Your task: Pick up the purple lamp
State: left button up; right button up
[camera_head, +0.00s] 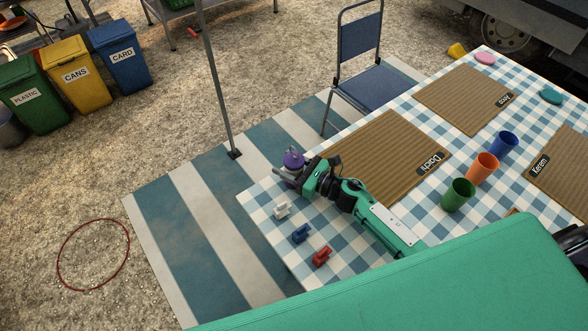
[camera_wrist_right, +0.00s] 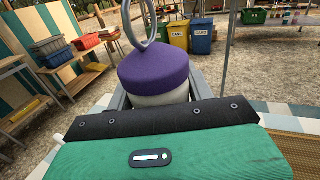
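The purple lamp (camera_head: 293,158) is upright at the near left part of the checked table (camera_head: 262,212). In the right wrist view it has a purple cap (camera_wrist_right: 153,66), a pale body and a metal ring on top. My right gripper (camera_head: 290,176) is level around the lamp's body, one finger on each side. In the wrist view the fingers (camera_wrist_right: 160,98) flank the pale body closely. I cannot tell whether they press on it. The lamp's base is hidden, so I cannot tell whether it touches the table. My left gripper is out of view.
White (camera_head: 281,210), blue (camera_head: 301,233) and red (camera_head: 321,256) small items lie near the table's front edge. Green (camera_head: 458,195), orange (camera_head: 482,169) and blue (camera_head: 503,146) cups stand further right. A brown placemat (camera_head: 385,143) lies behind my right arm; a folding chair (camera_head: 372,85) stands beyond.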

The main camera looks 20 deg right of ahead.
aim_at(288, 155)
jog(key=c, duration=0.6)
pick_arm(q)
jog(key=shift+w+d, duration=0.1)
